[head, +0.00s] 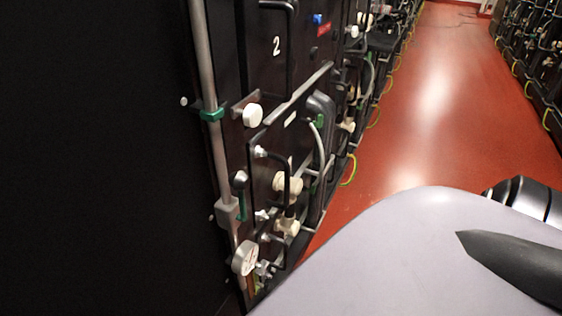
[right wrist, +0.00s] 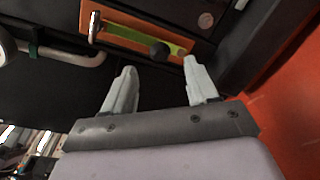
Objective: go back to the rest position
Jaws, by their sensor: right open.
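My right gripper (right wrist: 159,66) shows in the right wrist view. Its two pale fingers stand apart with nothing between them. The gap between the fingers and the knob is hard to judge. My left gripper is not in the head view. Neither gripper's fingers can be made out in the head view, where a large pale part of my own body fills the lower right.
A dark equipment rack marked 2 (head: 262,75) stands close on the left, with a gauge (head: 245,257), white knobs, pipes and handles sticking out. A red floor aisle (head: 432,95) runs clear to the back. Another rack (head: 538,60) lines the right side.

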